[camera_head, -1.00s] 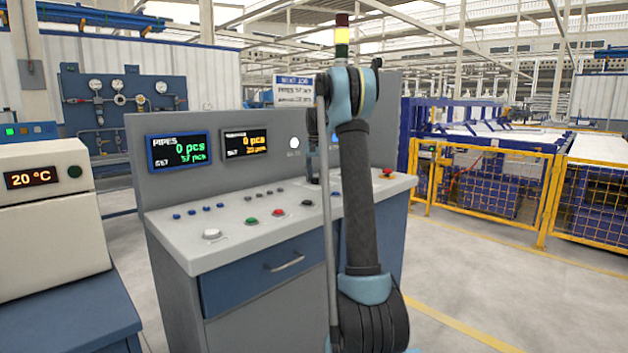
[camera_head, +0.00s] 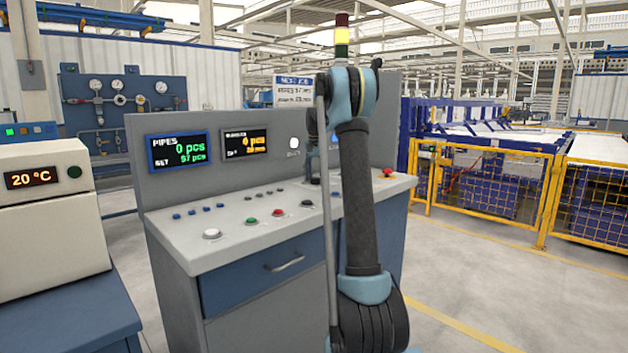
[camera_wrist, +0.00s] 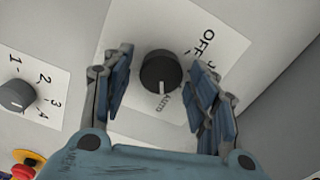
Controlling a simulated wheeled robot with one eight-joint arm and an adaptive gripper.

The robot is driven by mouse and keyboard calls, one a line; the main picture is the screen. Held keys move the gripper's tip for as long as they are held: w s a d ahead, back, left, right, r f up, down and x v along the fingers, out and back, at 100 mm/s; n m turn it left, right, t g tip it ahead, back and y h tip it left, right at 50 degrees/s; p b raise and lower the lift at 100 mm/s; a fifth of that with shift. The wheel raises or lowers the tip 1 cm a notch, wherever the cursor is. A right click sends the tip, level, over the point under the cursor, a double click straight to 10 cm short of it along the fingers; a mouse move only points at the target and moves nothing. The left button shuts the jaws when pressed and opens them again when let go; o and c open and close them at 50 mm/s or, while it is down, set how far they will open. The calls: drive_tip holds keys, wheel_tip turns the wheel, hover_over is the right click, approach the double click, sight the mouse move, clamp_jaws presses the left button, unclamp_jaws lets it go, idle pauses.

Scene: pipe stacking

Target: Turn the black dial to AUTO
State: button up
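The black dial (camera_wrist: 160,72) sits on a white label plate (camera_wrist: 143,31) in the wrist view. Its pale pointer mark faces the bottom of the picture, toward the small AUTO lettering. OFF is printed at the upper right of the plate. Other lettering is partly hidden by the right finger. My gripper (camera_wrist: 160,80) is open, with one finger on each side of the dial and visible gaps between fingers and dial. In the head view my arm hides the dial and most of the gripper.
A smaller grey numbered knob (camera_wrist: 17,95) and a red button on yellow (camera_wrist: 23,171) lie left in the wrist view. In the head view the console (camera_head: 200,251) carries several buttons and two screens. A yellow fence (camera_head: 490,185) stands at right.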

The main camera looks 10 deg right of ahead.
sight(316, 178)
idle(0.3)
wheel_tip(316, 178, up, 12)
idle(0.6)
drive_tip(key=s+f+n+t, duration=0.1)
drive_tip(key=s+f+n, duration=0.15)
drive_tip(key=s, duration=1.35)
drive_tip(key=s+f+n, duration=0.2)
drive_tip(key=s+f, duration=0.1)
drive_tip(key=s, duration=1.2)
drive_tip(key=s+f+n+t, duration=0.1)
drive_tip(key=s+f+n, duration=0.2)
drive_tip(key=s+f, duration=2.1)
drive_tip(key=shift+s+a+n, duration=0.35)
drive_tip(key=shift+s, duration=0.45)
